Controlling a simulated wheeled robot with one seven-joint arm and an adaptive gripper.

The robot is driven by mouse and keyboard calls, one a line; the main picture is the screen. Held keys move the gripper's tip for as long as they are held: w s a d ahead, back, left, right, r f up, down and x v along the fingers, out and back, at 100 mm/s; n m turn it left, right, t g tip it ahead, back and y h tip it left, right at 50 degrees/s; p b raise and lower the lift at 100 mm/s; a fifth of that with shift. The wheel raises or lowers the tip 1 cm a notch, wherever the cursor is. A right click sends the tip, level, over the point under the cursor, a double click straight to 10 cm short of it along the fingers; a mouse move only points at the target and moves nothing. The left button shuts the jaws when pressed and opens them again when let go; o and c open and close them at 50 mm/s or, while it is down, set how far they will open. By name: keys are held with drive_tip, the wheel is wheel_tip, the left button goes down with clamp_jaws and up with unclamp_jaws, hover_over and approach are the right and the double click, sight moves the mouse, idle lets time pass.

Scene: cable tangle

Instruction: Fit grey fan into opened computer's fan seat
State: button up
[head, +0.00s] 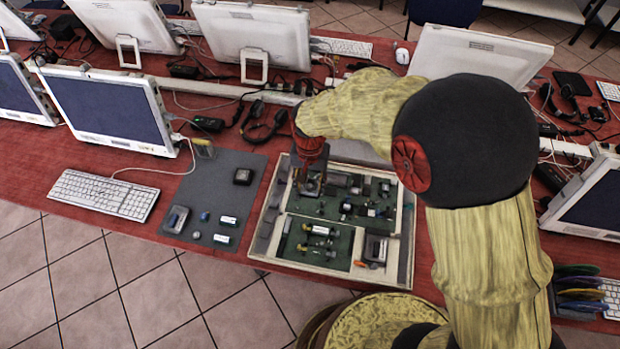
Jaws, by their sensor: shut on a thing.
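The opened computer (403,240) is a flat, light-rimmed case on the red table, with a green board and several parts inside. My gripper (310,187) points down over its upper left part. It is shut on a small grey thing, which looks like the grey fan, though the fingers hide most of it. The fan seat cannot be made out clearly; it may be under my gripper. I cannot tell whether the held thing touches the board.
A keyboard (104,194) lies further left. Monitors and cables crowd the back. My arm covers the case's right back side.

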drive_tip(key=shift+w, duration=0.1)
drive_tip(key=shift+a+f, duration=0.2)
drive_tip(key=shift+f, duration=0.05)
drive_tip(key=b, duration=0.4)
hover_over(310, 204)
drive_tip(key=f, duration=0.5)
drive_tip(key=shift+w+a+f, duration=0.15)
drive_tip(key=shift+w+f, duration=0.05)
drive_tip(key=shift+f+b, duration=0.5)
drive_tip(key=shift+f, duration=0.35)
drive_tip(key=shift+f, duration=0.45)
drive_tip(key=shift+s+f, duration=0.15)
drive_tip(key=shift+f, duration=0.15)
